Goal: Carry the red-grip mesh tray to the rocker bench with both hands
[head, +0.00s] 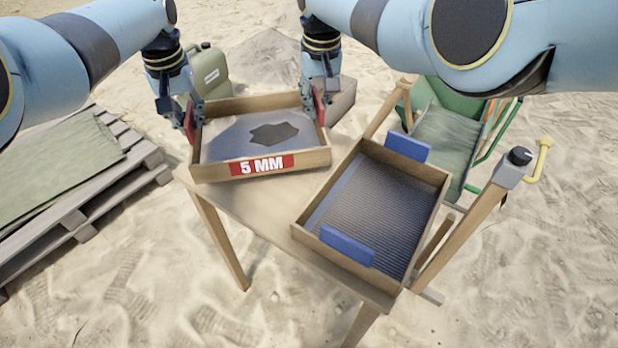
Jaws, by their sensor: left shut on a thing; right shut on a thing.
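The red-grip mesh tray (313,157) is a wooden-framed sieve with a red "5 MM" label on its near side. A dark irregular patch lies on its grey mesh. It sits over the left end of a wooden table (250,205); I cannot tell whether it touches the top. My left gripper (190,122) is shut on the red grip at its left side. My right gripper (318,102) is shut on the red grip at its right side.
A blue-grip mesh tray (305,236) lies to the right of the red-grip tray. A green wheelbarrow (440,100) stands behind the frame. A pallet (150,170) with a green cloth (50,165) is at left. A green can (212,75) and a grey block (345,98) stand behind. Sand is open in front.

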